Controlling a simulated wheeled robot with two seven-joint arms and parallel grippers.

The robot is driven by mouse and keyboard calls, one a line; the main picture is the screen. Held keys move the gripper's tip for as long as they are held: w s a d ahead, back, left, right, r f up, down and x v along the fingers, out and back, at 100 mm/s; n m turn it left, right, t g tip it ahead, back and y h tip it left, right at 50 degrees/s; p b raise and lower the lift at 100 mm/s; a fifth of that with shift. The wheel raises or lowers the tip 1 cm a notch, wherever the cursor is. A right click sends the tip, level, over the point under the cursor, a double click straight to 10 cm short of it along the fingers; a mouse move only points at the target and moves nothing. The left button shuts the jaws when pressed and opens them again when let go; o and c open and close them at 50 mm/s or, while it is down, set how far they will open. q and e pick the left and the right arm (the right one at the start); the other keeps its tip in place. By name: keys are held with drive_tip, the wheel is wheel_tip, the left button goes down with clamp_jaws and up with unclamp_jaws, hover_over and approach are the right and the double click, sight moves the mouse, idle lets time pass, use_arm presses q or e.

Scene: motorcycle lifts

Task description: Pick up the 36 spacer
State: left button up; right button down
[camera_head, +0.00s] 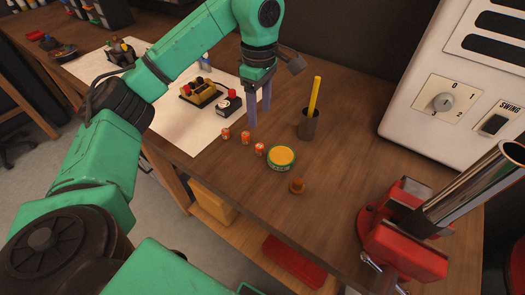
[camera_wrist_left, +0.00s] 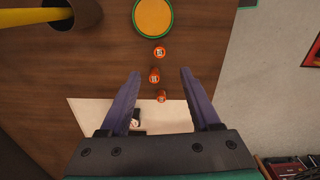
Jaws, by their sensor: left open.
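Three small orange spacers with pale labels stand in a row on the wooden table: a left one (camera_head: 226,133), a middle one (camera_head: 245,138) and a right one (camera_head: 260,149). The numbers are too small to read, so I cannot tell which is the 36 spacer. They also show in the left wrist view as a top one (camera_wrist_left: 159,52), a middle one (camera_wrist_left: 154,76) and a bottom one (camera_wrist_left: 161,96). My left gripper (camera_head: 260,116) is open and empty, pointing down behind the row. In the wrist view its fingers (camera_wrist_left: 160,73) frame the lower two spacers. My right gripper is out of view.
A green tin with a yellow top (camera_head: 281,157) sits beside the right spacer. A dark cup (camera_head: 308,125) with a yellow stick stands behind it.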

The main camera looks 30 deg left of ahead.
sight(259, 146)
use_arm(q)
wheel_tip(259, 146, down, 13)
drive_tip(key=p, duration=0.5)
drive_tip(key=shift+a, duration=0.15)
drive_tip(key=shift+w+f, duration=0.1)
drive_tip(key=shift+f, duration=0.2)
clamp_jaws()
